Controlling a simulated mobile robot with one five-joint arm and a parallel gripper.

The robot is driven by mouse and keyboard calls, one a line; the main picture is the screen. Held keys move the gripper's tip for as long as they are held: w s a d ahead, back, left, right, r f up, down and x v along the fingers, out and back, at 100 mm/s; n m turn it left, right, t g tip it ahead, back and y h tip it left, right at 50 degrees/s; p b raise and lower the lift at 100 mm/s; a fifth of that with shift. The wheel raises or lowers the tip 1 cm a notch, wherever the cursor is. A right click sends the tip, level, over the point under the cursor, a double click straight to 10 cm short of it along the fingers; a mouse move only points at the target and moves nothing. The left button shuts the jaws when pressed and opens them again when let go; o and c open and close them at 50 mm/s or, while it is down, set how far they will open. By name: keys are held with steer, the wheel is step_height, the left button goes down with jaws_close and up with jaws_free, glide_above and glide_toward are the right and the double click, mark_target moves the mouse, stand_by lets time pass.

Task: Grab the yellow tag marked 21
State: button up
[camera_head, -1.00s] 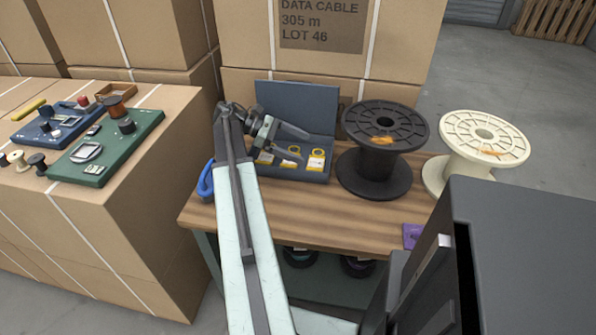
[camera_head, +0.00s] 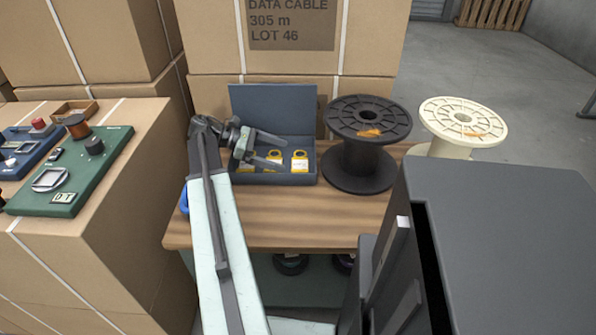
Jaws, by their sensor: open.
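An open blue-grey case (camera_head: 303,180) stands at the back of the wooden table, its lid raised. Three yellow-and-white tags lie in it: a right tag (camera_head: 299,161), a middle tag (camera_head: 273,158) and a left tag (camera_head: 246,166). The left one is mostly hidden behind my gripper. Their numbers are too small to read, so I cannot tell which is marked 21. My gripper (camera_head: 278,152) is open and empty. Its fingers point right, over the left and middle part of the case, with the tips close to the middle tag. I cannot tell their height above it.
A black spool (camera_head: 361,165) stands just right of the case, with a cream spool (camera_head: 462,118) beyond it. Cartons (camera_head: 300,105) rise behind. The wooden table (camera_head: 295,215) is clear in front of the case. A carton at left carries a green board (camera_head: 90,165).

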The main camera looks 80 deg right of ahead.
mark_target(295, 166)
steer(key=shift+s+f, duration=0.25)
steer(key=shift+s, duration=0.15)
steer(key=b+x, duration=0.1)
steer(key=x, duration=0.1)
steer(key=b+x, duration=0.1)
steer(key=x, duration=0.1)
steer(key=shift+s+a+f+b, duration=0.1)
steer(key=shift+s+f+b, duration=0.15)
steer(key=shift+f, duration=0.3)
steer(key=shift+s, duration=0.2)
steer(key=shift+r, duration=0.1)
steer(key=c, duration=1.2)
